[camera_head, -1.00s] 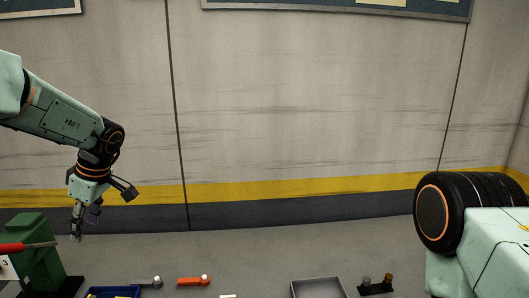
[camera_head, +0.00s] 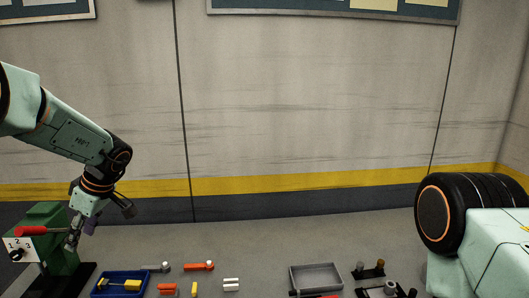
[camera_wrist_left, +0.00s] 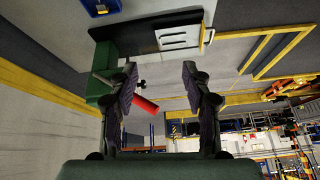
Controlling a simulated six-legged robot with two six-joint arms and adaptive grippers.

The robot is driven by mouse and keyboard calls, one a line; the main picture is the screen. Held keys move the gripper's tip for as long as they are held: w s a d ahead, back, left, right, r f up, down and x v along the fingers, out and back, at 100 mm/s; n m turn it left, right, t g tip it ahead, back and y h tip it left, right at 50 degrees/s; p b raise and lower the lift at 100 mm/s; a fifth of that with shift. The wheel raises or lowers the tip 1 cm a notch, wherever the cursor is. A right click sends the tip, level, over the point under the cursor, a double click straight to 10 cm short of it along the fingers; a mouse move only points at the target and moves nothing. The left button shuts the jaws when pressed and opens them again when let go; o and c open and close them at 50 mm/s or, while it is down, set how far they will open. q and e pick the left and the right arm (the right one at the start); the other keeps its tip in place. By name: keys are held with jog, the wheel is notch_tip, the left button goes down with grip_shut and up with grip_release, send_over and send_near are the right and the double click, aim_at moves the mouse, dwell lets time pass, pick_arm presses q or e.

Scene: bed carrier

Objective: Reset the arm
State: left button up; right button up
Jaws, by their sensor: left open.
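My left gripper (camera_head: 80,232) hangs from the left arm at the left of the head view, fingers pointing down, next to the green machine (camera_head: 42,222) with the red handle (camera_head: 33,230). I cannot tell from these views whether a finger touches the handle. My right gripper is not in view.
On the bench are a blue tray (camera_head: 107,289) with a yellow piece, orange and grey tools (camera_head: 198,266), a grey open tray (camera_head: 316,277) and a black holder (camera_head: 370,270). A wall (camera_head: 300,110) stands behind. A large black roller-like part (camera_head: 436,214) is at the right.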

pick_arm(q)
jog(key=s+d+f+m+t+y, duration=0.1)
jog(key=s+f+m, duration=0.3)
jog(key=f, duration=0.3)
jog(key=s+d+f+m+t, duration=0.1)
jog(key=s+f+m+t, duration=0.1)
jog(key=s+f+m, duration=0.35)
jog(key=s+f+m+t+y, duration=0.1)
jog(key=s+f+m, duration=0.1)
jog(key=f, duration=0.7)
jog(key=s+d+f+m+g+h, duration=0.1)
jog(key=s+d+f+m+h, duration=0.15)
jog(key=s+d, duration=0.45)
jog(key=s+d+f+m+g+h, duration=0.1)
jog(key=s+d+f+g+h, duration=0.2)
jog(key=s, duration=0.8)
jog(key=s+d+f+m+h, duration=0.2)
jog(key=s+d+h, duration=0.1)
jog(key=s+d, duration=0.4)
notch_tip(320, 180, down, 25)
jog(key=s+b, duration=0.1)
jog(key=b, duration=2.4)
jog(key=shift+a+y, duration=0.35)
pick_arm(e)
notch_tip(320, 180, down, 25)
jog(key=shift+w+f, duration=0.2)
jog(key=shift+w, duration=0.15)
